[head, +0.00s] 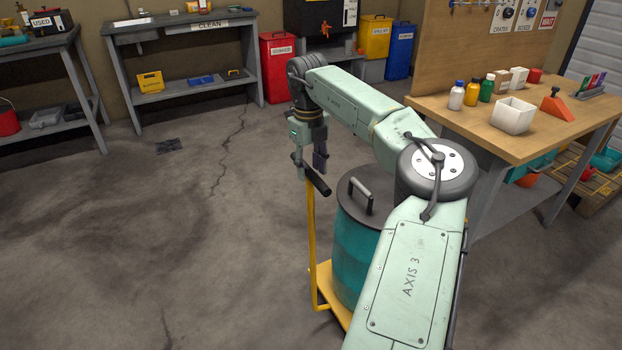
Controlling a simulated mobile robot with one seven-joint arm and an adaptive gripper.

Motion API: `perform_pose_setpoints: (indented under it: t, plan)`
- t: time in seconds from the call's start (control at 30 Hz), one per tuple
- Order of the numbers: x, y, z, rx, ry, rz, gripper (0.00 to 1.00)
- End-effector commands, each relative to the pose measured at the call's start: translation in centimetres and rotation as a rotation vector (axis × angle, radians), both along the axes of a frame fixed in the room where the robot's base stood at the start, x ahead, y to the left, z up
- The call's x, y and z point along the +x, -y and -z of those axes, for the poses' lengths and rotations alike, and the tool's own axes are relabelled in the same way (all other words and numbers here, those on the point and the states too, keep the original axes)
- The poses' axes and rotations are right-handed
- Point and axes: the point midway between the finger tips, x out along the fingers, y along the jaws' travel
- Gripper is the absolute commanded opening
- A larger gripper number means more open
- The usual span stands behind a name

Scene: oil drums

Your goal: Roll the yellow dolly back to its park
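The yellow dolly (312,250) stands on the floor at the lower middle. Its thin yellow post rises to a black crossbar handle (321,187). A teal drum (353,262) with a grey lid and a handle on top stands on the dolly's yellow base, partly hidden behind my arm. My gripper (311,168) points down at the handle, with its fingers apart on either side of the bar. Whether they touch the bar cannot be told. I cannot make out a marked park for the dolly.
A wooden workbench (440,107) with bottles and a white bin stands close on the right. Grey shelves (185,50) and red, yellow and blue bins (277,80) line the back.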

Motion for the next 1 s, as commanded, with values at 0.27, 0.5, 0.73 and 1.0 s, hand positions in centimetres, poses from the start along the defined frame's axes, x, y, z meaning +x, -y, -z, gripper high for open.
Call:
perform_pose_setpoints:
  t: [0.27, 0.5, 0.73, 1.0]
  plan:
    - [0.0, -0.1, -5.5, -0.001, 0.004, 0.002, 0.38]
    - [-0.1, -0.1, -7.2, -0.001, 0.002, 0.001, 0.38]
    - [-0.1, -0.1, -7.2, 0.0, 0.001, 0.001, 0.38]
    - [-0.3, -6.2, -5.7, 0.095, 0.004, -0.097, 0.38]
